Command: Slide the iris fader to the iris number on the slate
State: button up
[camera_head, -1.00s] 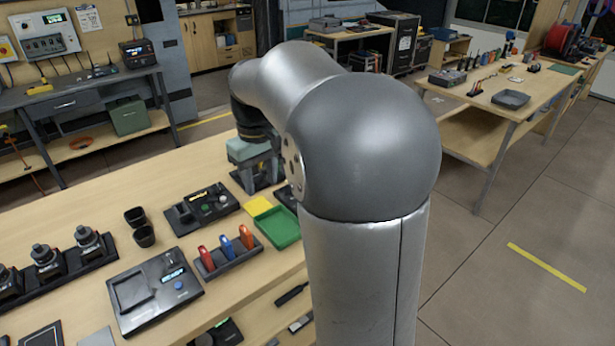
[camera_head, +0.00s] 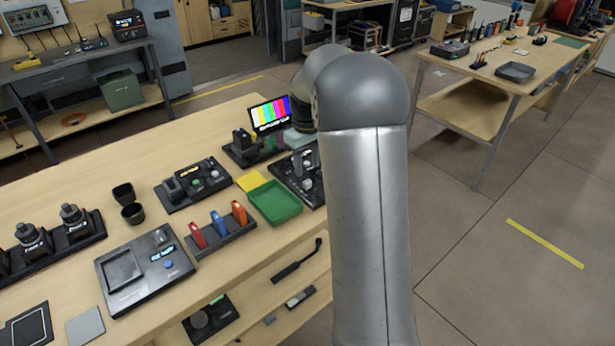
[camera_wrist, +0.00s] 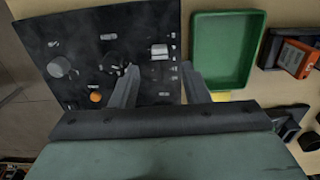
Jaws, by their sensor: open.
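A black control panel (camera_wrist: 95,52) lies under my gripper in the wrist view, with knobs, an orange button and a pale slider cap (camera_wrist: 159,52) beside small tick marks. I take this cap to be the iris fader; its markings are too small to read. The panel is partly hidden by my arm in the head view (camera_head: 305,183). My gripper (camera_wrist: 158,72) is open, its fingertips to either side of the cap's line in the picture, with nothing held. Whether they touch the panel is unclear. I cannot identify a slate or read an iris number.
A green tray (camera_wrist: 257,50) is right beside the panel in the wrist view. In the head view, a colour-bar screen (camera_head: 270,113) stands behind, a rack with red, blue and orange items (camera_head: 222,238) is left of the tray, and other button boxes (camera_head: 193,186) lie further left.

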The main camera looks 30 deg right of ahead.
aim_at(307, 181)
jog(key=shift+f, duration=2.8)
